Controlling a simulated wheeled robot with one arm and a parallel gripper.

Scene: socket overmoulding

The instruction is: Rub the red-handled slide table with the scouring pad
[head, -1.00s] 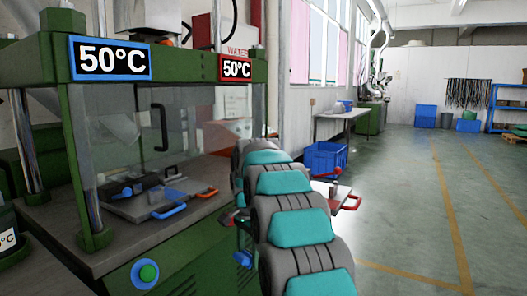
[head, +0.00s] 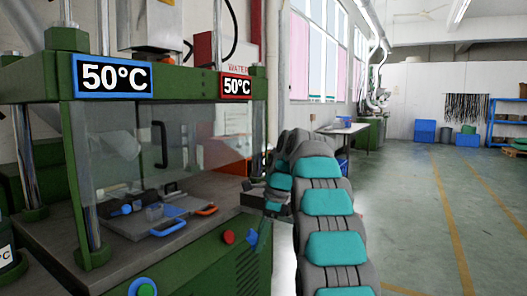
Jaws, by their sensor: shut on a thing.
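I cannot make out my gripper's fingers, which seem hidden behind the arm links. I see no scouring pad.
The green press (head: 200,262) fills the left, with clear panels and two 50°C displays, one blue-framed (head: 112,76), one red-framed (head: 236,87). A red button (head: 228,237) is on its front. A side table (head: 345,129) stands farther back. The floor at right is clear.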

